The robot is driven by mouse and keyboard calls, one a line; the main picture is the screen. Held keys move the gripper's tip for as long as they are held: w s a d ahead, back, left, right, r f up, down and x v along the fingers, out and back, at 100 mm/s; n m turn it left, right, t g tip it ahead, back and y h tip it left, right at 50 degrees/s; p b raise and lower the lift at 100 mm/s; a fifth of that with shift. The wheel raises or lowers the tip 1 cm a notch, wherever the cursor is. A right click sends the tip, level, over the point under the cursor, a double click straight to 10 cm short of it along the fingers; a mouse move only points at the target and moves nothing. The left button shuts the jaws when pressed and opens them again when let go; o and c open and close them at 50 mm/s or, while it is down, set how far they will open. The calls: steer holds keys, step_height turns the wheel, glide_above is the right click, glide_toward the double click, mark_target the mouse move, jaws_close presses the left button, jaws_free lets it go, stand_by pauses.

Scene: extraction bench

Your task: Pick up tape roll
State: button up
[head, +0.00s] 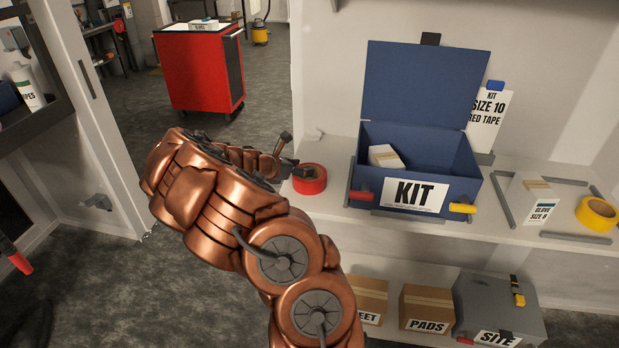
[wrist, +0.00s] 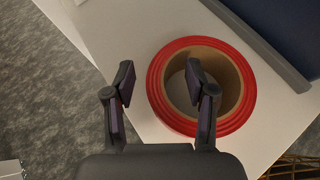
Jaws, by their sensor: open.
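The red tape roll (head: 313,186) lies flat on the white shelf, left of the blue kit box. In the wrist view the red tape roll (wrist: 247,92) shows its brown cardboard core. My gripper (head: 290,168) is open and empty at the roll's left side in the head view. In the wrist view my gripper (wrist: 160,82) has its left finger outside the roll and its right finger over the hole, with the roll's left wall between them. I cannot tell how far the fingertips are above the shelf. A yellow tape roll (head: 597,214) lies at the far right.
The open blue kit box (head: 465,185) holds a small white carton (head: 385,157). A card (head: 488,115) behind it reads "KIT SIZE 10 RED TAPE". A glove box (head: 530,197) stands right. The shelf's left edge is close to the red roll. Cardboard boxes (head: 427,308) sit below.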

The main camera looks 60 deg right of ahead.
steer(key=shift+c, duration=0.2)
jaws_close()
stand_by(0.3)
